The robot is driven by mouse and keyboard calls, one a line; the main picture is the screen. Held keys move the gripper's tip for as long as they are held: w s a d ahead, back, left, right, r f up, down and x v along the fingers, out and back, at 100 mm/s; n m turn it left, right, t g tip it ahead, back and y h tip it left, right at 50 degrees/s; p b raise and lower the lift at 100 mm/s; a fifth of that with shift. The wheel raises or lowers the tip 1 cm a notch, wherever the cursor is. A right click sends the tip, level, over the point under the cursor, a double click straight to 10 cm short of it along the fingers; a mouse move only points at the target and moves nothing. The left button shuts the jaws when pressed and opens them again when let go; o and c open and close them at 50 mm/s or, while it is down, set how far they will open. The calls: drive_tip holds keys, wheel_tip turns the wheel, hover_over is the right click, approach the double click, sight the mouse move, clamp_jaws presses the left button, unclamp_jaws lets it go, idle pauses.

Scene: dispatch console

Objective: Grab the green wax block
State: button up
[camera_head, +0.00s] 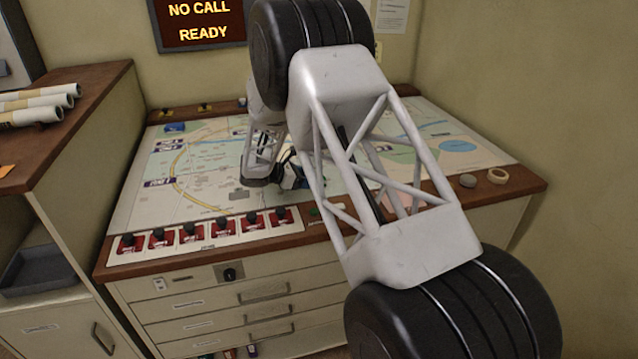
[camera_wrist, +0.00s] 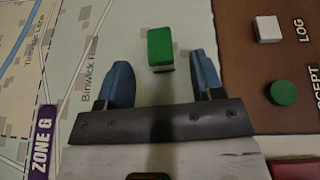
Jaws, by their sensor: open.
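The green wax block (camera_wrist: 160,45) is a small upright-looking block with a green top and a pale lower edge. In the wrist view it stands on the map surface, just ahead of and between the two blue fingertips. My gripper (camera_wrist: 161,60) is open, one finger on each side, with a gap to the block on both sides. In the head view my gripper (camera_head: 292,176) is low over the map, largely hidden by my own arm. I cannot make out the block there.
The map table (camera_head: 135,205) has a wooden front edge with a row of red switches (camera_head: 190,233). A green round button (camera_wrist: 284,93) and a white square button (camera_wrist: 268,29) lie right of the block. A tape ring (camera_head: 498,176) sits at the right corner. Rolled papers (camera_head: 35,105) lie left.

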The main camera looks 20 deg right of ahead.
drive_tip(key=shift+x, duration=1.2)
drive_tip(key=c, duration=1)
drive_tip(key=shift+r, duration=0.2)
drive_tip(key=shift+r, duration=0.6)
wheel_tip(320, 180, up, 2)
drive_tip(key=shift+r, duration=0.1)
drive_tip(key=s, duration=1)
drive_tip(key=s+a+r, duration=0.1)
drive_tip(key=s, duration=0.5)
drive_tip(key=shift+r, duration=0.1)
